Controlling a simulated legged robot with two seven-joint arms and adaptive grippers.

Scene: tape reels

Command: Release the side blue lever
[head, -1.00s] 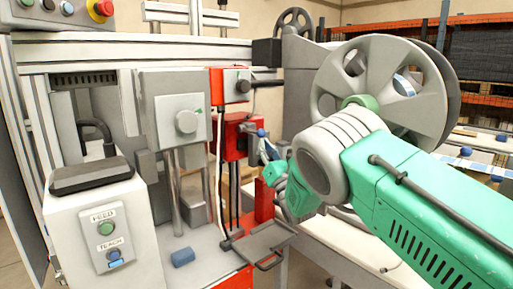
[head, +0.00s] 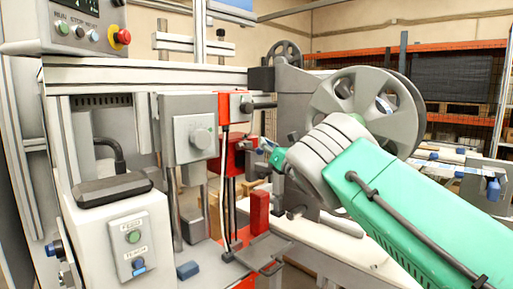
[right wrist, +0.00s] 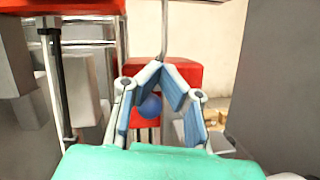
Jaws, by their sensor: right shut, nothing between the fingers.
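A round blue knob (right wrist: 151,106), apparently the end of the side lever, shows in the right wrist view in front of a red block (right wrist: 175,78). My right gripper (right wrist: 165,70) has its blue-padded fingers brought together at the tips in an arch. The knob appears inside this arch, nearer the left finger, and is not gripped. I cannot tell whether a finger touches it. In the head view my right gripper (head: 266,150) reaches in from the right beside the red unit (head: 232,158), and it largely hides the lever there. My left gripper is out of view.
A large grey reel (head: 335,98) stands behind my right arm. A grey box with a round knob (head: 188,130) is left of the red unit. A white FEED box (head: 95,225) stands at the left.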

